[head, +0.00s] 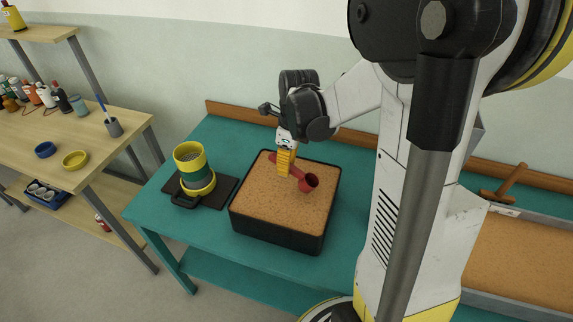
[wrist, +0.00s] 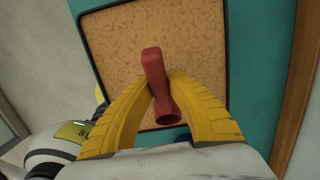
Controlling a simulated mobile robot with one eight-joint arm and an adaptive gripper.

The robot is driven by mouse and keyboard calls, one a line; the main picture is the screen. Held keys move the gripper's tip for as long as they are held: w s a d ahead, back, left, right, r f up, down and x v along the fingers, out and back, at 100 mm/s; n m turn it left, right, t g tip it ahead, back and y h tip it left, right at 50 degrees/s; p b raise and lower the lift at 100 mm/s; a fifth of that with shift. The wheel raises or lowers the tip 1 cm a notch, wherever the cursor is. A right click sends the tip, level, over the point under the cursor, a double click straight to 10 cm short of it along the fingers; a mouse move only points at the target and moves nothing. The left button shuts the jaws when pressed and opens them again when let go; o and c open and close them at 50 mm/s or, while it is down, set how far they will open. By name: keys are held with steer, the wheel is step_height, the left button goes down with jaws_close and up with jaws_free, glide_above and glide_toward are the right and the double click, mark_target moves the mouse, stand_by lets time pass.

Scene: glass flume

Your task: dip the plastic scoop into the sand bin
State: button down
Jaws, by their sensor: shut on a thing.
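The red plastic scoop (head: 308,183) is held over the sand bin (head: 234,218), a black-walled square box filled with tan sand (head: 275,205). My gripper (head: 286,168) has yellow fingers and is shut on the scoop. In the wrist view my gripper (wrist: 160,85) pinches the red scoop (wrist: 155,65) between both fingertips, with the sand (wrist: 110,50) behind it. The scoop's round open end (wrist: 168,118) points toward the palm side of the picture. I cannot tell whether the scoop touches the sand.
A stack of yellow and green sieves (head: 190,160) stands on a dark mat left of the bin on the teal table (head: 190,228). A sand-filled flume (head: 520,250) lies at the right. A wooden-handled tool (head: 503,185) rests at its back edge. A wooden bench (head: 30,125) holds bottles at the left.

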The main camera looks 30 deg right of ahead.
step_height(320, 180, down, 8)
steer(key=b, duration=0.5)
steer(key=shift+r+b, duration=0.25)
steer(key=shift+b, duration=0.05)
steer(key=shift+d+r, duration=0.1)
stand_by(1.0)
